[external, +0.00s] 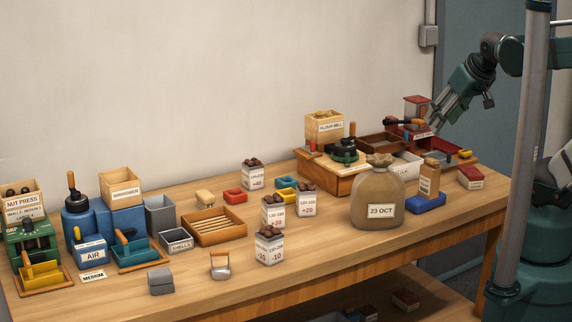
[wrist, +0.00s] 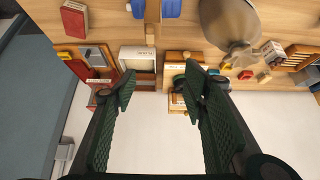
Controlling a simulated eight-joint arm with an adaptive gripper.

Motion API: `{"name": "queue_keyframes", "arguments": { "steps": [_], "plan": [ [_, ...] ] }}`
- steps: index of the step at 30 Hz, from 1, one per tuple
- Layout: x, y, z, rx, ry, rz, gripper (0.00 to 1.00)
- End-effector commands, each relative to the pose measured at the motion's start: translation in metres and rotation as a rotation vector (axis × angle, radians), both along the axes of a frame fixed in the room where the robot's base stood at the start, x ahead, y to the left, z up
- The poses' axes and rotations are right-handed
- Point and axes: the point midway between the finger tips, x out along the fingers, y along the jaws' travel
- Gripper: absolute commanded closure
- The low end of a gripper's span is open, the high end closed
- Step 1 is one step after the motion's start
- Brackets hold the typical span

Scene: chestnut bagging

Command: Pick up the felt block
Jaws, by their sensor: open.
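A small grey two-layered block (external: 160,281), which looks like the felt block, lies on the front left of the bench; its material is hard to tell. It is apart from its neighbours and I do not make it out in the wrist view. My gripper (external: 436,122) is raised above the far right end of the bench, far from the grey block. In the wrist view my gripper (wrist: 161,88) has its two green ridged fingers spread wide with nothing between them.
A bulging sack (external: 377,200) stands right of centre, with a blue pad (external: 427,204) beside it. Several chestnut-filled cartons (external: 269,248) stand mid-bench. A metal-framed scoop-like item (external: 220,267) is right of the grey block; the MEDIUM card (external: 93,276) is left.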

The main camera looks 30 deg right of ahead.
Motion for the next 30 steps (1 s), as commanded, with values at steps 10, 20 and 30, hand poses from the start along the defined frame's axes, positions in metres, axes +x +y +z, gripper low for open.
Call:
{"name": "queue_keyframes", "arguments": {
  "steps": [10,20,30],
  "plan": [
    [0.001,0.001,0.001,-0.001,0.002,0.004,0.56],
    [0.024,0.024,0.017,-0.009,0.03,0.068,0.56],
    [0.066,0.074,0.04,-0.032,0.084,0.192,0.56]
  ]
}}
